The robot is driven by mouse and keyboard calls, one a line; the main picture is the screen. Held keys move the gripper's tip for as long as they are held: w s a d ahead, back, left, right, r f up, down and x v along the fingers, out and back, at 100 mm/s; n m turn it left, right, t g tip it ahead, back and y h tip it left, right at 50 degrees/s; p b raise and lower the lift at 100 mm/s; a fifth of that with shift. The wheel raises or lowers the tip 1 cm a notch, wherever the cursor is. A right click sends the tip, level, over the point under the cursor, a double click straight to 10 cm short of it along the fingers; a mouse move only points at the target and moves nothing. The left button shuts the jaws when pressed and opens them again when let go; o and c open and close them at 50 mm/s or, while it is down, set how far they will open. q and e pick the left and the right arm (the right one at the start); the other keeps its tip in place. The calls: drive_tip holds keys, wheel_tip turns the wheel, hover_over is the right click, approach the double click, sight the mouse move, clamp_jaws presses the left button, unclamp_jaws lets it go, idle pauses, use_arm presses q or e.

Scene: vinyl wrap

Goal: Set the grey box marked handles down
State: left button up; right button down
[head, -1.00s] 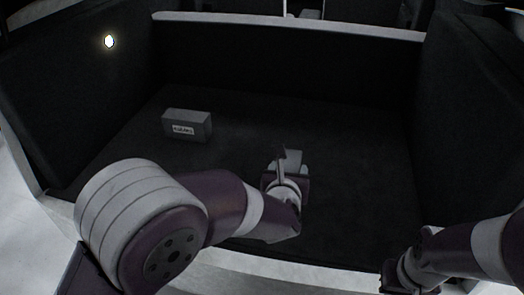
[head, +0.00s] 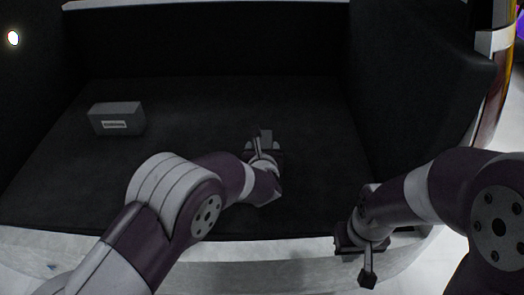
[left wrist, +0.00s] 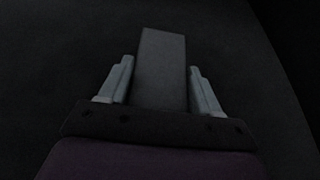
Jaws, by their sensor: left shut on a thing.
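My left gripper (head: 262,143) is low over the dark trunk floor in the head view. In the left wrist view its two pale fingers (left wrist: 160,88) stand on either side of a plain dark grey box (left wrist: 162,62), and the gripper is shut on it. No marking shows on this box's visible face. I cannot tell whether it touches the floor. Another grey box (head: 117,118) with a white label, too small to read, lies on the floor further left. My right gripper (head: 364,255) is at the trunk's front edge; its jaw state is unclear.
The trunk floor (head: 200,105) is bare around the left gripper and between it and the labelled box. A dark back wall (head: 210,42) and right side wall (head: 415,75) close it in. A pale sill (head: 285,258) runs along the front.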

use_arm(q)
drive_tip(key=shift+r, duration=0.15)
drive_tip(key=o, duration=1.3)
